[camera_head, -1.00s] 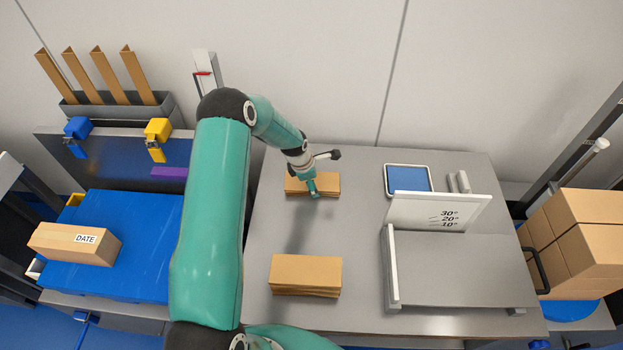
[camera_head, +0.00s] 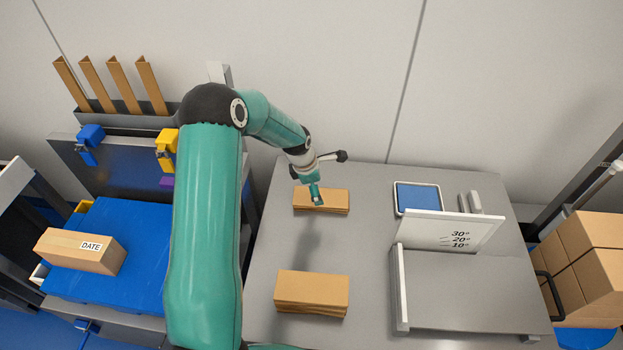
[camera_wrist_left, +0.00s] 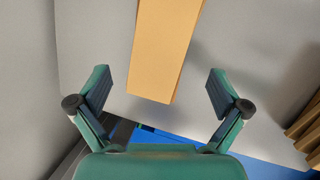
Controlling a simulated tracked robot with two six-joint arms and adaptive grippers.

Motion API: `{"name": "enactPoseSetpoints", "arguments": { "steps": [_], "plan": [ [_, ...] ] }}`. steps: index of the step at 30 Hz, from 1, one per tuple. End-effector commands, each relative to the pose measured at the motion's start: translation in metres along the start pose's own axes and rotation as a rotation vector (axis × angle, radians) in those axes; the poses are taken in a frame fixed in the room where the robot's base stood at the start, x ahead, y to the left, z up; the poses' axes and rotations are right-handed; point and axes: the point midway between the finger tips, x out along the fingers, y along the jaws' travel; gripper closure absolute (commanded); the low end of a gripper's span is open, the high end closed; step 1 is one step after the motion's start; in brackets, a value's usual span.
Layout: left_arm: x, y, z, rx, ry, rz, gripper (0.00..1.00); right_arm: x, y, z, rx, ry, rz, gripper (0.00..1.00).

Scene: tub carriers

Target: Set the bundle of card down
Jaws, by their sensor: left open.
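Two bundles of brown card lie flat on the grey table. The far bundle (camera_head: 335,202) is near the table's back edge, and the near bundle (camera_head: 311,293) is towards the front. My left gripper (camera_head: 316,193) is at the far bundle and partly covers it in the head view. In the left wrist view a card bundle (camera_wrist_left: 165,45) shows just ahead of my open left gripper (camera_wrist_left: 158,80), between the lines of its fingers. The fingers are apart from it, with nothing held. My right gripper is not in view.
A white angled stop (camera_head: 445,232) with degree marks and a blue-screened tablet (camera_head: 417,197) stand to the right. Brown cartons (camera_head: 585,265) are at far right. A box marked DATE (camera_head: 80,250) lies on a blue surface (camera_head: 140,235) at left. Table between the bundles is clear.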

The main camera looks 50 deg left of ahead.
Motion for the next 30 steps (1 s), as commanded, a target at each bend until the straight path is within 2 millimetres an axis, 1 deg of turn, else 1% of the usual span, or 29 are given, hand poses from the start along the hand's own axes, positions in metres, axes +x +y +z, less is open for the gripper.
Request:
{"name": "enactPoseSetpoints", "arguments": {
  "steps": [1, 3, 6, 9, 13, 30],
  "plan": [
    [-0.010, 0.001, 0.000, 0.001, -0.002, 0.006, 0.00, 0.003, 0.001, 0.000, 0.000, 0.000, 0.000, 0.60],
    [-0.022, 0.000, 0.000, 0.002, -0.002, 0.003, 0.00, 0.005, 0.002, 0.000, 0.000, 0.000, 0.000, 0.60],
    [-0.036, 0.000, 0.001, 0.002, -0.001, 0.002, 0.00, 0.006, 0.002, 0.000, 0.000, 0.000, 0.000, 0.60],
    [-0.044, 0.000, 0.001, 0.002, -0.001, 0.001, 0.00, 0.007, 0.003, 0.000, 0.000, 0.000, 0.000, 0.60],
    [-0.049, -0.001, 0.000, 0.001, 0.000, -0.001, 0.00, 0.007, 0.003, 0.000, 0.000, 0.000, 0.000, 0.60],
    [-0.049, 0.000, 0.000, 0.001, 0.000, 0.000, 0.00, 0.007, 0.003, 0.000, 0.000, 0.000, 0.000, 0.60]
  ]
}}
